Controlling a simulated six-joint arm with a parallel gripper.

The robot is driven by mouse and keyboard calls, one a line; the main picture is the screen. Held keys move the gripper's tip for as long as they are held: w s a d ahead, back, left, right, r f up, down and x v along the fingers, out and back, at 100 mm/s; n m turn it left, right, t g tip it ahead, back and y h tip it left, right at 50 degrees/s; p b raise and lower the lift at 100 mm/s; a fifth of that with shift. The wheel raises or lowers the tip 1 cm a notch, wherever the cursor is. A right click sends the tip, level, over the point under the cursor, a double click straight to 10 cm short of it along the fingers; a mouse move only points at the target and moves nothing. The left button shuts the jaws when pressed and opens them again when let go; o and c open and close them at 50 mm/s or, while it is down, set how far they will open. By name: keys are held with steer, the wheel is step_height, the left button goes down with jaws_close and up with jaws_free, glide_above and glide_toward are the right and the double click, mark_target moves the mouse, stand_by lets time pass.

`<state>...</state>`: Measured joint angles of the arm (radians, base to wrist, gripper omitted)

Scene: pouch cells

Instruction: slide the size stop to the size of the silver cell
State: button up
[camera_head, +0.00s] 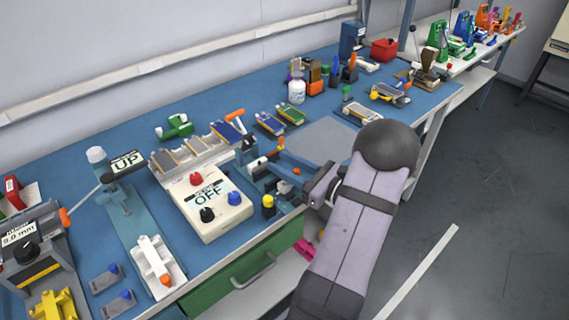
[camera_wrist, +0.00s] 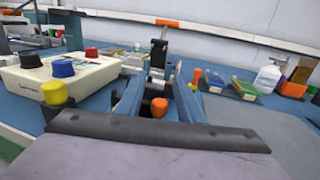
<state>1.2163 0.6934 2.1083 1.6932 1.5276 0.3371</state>
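My gripper (camera_head: 268,163) reaches over the bench just right of the cream control box. In the wrist view its two blue fingers (camera_wrist: 159,100) stand apart. An orange knob (camera_wrist: 159,107) and dark parts show between them; I cannot tell whether the fingers touch these. A white slide piece with an orange end (camera_head: 153,262) lies on the blue-based station at left; I cannot tell whether it is the size stop. Grey-silver flat cells show on the pale rack (camera_head: 208,157) and in a tray (camera_head: 362,112) at right. Which one is the silver cell is unclear.
The cream control box (camera_head: 215,205) reads OFF and has red, blue and black knobs. A station labelled UP (camera_head: 127,161) and a gauge reading 9.0 mm (camera_head: 20,235) stand left. A white bottle (camera_head: 297,90) stands behind. A flat grey-blue area (camera_head: 325,138) is bare.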

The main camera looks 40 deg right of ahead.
mark_target(299, 172)
steer(key=shift+c, duration=0.7)
jaws_close()
steer(key=shift+p+v, duration=0.3)
steer(key=shift+v, duration=0.5)
steer(key=shift+o, duration=0.7)
jaws_free()
steer(key=shift+a, duration=0.2)
steer(key=shift+b+v, duration=0.4)
steer(key=shift+v, duration=3.25)
